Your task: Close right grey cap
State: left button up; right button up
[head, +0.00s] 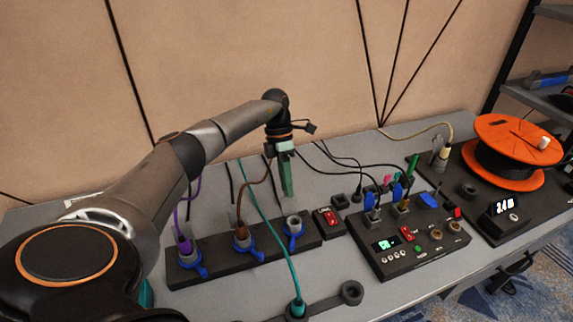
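My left gripper (288,192) points down above the back of the socket strip, close to its right-hand socket (294,226). I see its greenish fingers side-on, so I cannot tell whether they are apart. A dark grey ring-shaped cap (351,292) lies at the table's front, joined by a strap to a socket (297,310) with a teal cable. Another dark grey round cap (467,189) lies on the right board, near an upright connector (440,155). I cannot tell which cap is the right grey one. The gripper is apart from both. My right gripper is out of view.
The socket strip (215,269) carries blue caps and plugged cables. A black control box (408,262) with switches and plugs stands right of centre. An orange cable spool (513,150) and a small display (509,213) are at the right. Loose cables arch behind.

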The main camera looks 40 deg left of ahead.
pick_arm(q)
grip_shut()
dwell(1.3)
